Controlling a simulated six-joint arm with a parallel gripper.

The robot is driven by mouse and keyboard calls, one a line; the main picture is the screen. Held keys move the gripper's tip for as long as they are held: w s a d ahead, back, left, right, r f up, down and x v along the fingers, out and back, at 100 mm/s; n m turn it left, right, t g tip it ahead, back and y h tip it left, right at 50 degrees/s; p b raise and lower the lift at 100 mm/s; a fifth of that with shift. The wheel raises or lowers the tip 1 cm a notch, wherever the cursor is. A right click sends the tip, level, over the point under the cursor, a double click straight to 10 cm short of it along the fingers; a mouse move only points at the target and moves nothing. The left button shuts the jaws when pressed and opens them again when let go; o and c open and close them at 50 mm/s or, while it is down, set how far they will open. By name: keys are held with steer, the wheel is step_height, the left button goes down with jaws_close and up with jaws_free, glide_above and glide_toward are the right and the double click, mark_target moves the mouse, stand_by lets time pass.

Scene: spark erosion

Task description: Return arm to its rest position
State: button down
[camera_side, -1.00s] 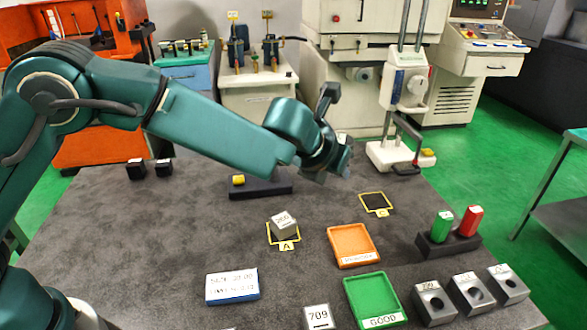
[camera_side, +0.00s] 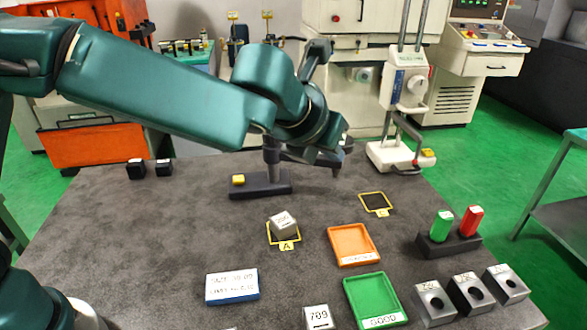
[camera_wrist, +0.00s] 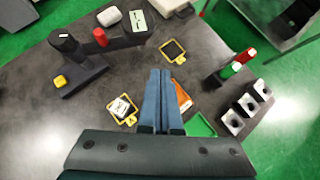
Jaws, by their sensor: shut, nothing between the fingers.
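My gripper (camera_side: 337,170) is raised above the far part of the dark table (camera_side: 130,220), apart from everything. In the wrist view its two blue fingers (camera_wrist: 160,72) lie together with nothing between them. A grey block (camera_side: 284,222) sits tilted in the yellow-framed square A (camera_side: 286,245); it also shows in the wrist view (camera_wrist: 121,107).
A dark stand with a yellow button (camera_side: 238,180) is behind the block. An orange tray (camera_side: 352,240), a green GOOD tray (camera_side: 372,297), bored grey blocks (camera_side: 433,303) and a holder with green and red pieces (camera_side: 440,245) occupy the right. The left table is mostly clear.

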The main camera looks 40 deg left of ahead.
steer(key=w+a+r+t, duration=0.1)
steer(key=a+r+t, duration=0.3)
steer(key=a+r, duration=0.7)
steer(key=s+r+m+t+h, duration=0.2)
steer(key=s+r+m, duration=0.3)
steer(key=r+m, duration=0.55)
steer(key=s+a+f+m+g+y, duration=0.1)
steer(key=s+a+f+m+g, duration=0.2)
steer(key=s+f+m+g, duration=0.6)
steer(key=s+f+m, duration=1.2)
steer(key=f+m, duration=0.2)
steer(key=m, duration=0.3)
steer(key=shift+a+g+y, duration=0.3)
steer(key=shift+a, duration=0.05)
